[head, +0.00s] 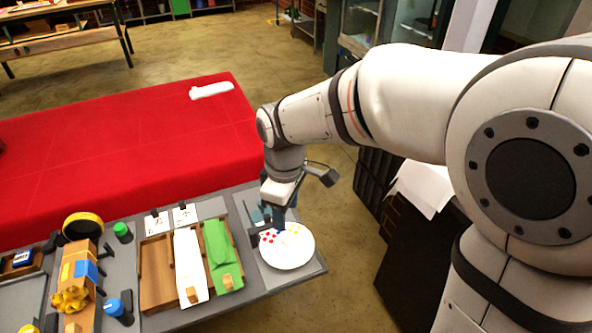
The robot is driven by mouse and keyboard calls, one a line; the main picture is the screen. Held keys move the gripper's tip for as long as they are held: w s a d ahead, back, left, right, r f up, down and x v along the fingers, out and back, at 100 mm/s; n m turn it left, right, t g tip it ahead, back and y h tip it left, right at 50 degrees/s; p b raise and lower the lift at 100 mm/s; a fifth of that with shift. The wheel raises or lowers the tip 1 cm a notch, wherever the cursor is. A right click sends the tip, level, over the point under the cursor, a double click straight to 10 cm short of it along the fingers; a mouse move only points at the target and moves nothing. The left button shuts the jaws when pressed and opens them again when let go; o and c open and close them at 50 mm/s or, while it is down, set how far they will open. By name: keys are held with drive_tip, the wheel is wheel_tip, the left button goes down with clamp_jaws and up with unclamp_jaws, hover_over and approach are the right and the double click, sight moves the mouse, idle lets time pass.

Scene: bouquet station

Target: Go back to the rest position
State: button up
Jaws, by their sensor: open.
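My gripper (282,216) points down at the right end of the grey table, over the back left part of a round white plate (287,258). The plate carries several small red and yellow pieces. The jaws are open; their tips are small and partly dark against the plate, and I cannot tell whether they touch anything. My arm reaches in from the right side of the head view and bends down to the table.
A wooden tray (157,272) holds a white sheet (190,264) and a green cloth (221,256). A yellow tape roll (83,222), blue-capped bottle (114,307) and green-capped bottle (122,230) stand left. A red-covered table (130,140) lies behind; dark crates stand right.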

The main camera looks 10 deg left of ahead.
drive_tip(key=s+d+r+m+t, duration=0.1)
drive_tip(key=s+d+r+m, duration=0.1)
drive_tip(key=s+d+m, duration=0.2)
drive_tip(key=s+d+r+m+t, duration=0.1)
drive_tip(key=s+d+m, duration=0.3)
drive_tip(key=d+m, duration=0.7)
drive_tip(key=d+r, duration=0.1)
drive_tip(key=d, duration=0.8)
drive_tip(key=shift+t, duration=0.3)
drive_tip(key=shift+c, duration=0.3)
